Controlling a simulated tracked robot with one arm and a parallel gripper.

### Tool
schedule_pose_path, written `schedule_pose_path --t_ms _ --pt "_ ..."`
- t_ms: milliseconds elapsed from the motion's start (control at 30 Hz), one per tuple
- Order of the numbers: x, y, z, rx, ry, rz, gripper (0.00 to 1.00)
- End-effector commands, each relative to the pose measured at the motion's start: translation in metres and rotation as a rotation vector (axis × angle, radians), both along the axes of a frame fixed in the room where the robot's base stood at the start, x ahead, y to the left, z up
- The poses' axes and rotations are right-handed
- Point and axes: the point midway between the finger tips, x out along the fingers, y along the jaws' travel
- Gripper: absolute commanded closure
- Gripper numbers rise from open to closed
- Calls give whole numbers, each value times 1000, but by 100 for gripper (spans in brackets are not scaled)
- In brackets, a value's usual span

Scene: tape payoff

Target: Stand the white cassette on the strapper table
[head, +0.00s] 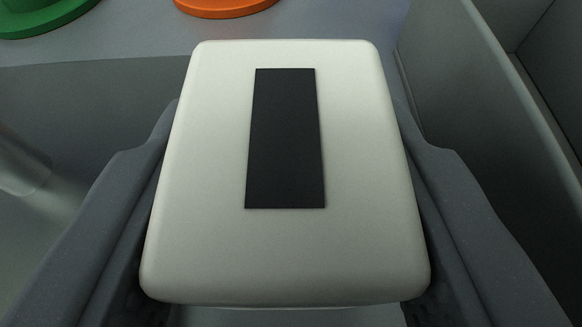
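The white cassette (213,170) fills the middle of the head view. It is a white block with rounded corners and a black rectangle on its upper face. My gripper (285,185) has one dark grey finger on each side of the cassette, and both fingers lie close against its sides. The cassette hides what is directly beneath it. I cannot tell which surface is the strapper table.
A grey surface (330,20) lies beyond the cassette. A green round object (40,18) and an orange round object (224,6) sit on it, both cut by the top edge. A grey walled container (470,90) stands close on the right. A pale cylinder (20,165) shows at the left edge.

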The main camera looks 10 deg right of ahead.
Motion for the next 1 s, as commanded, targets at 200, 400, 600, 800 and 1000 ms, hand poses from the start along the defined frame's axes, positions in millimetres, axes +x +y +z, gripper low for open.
schedule_pose_path --t_ms 200,400,600,800,1000 --pt "0 0 -2 1 0 0 41" --pt "0 0 -2 1 1 -1 38" --pt "-3 0 2 0 1 -2 38" --pt "-26 5 9 5 4 -5 38" --pt "-59 13 23 3 2 -5 38"
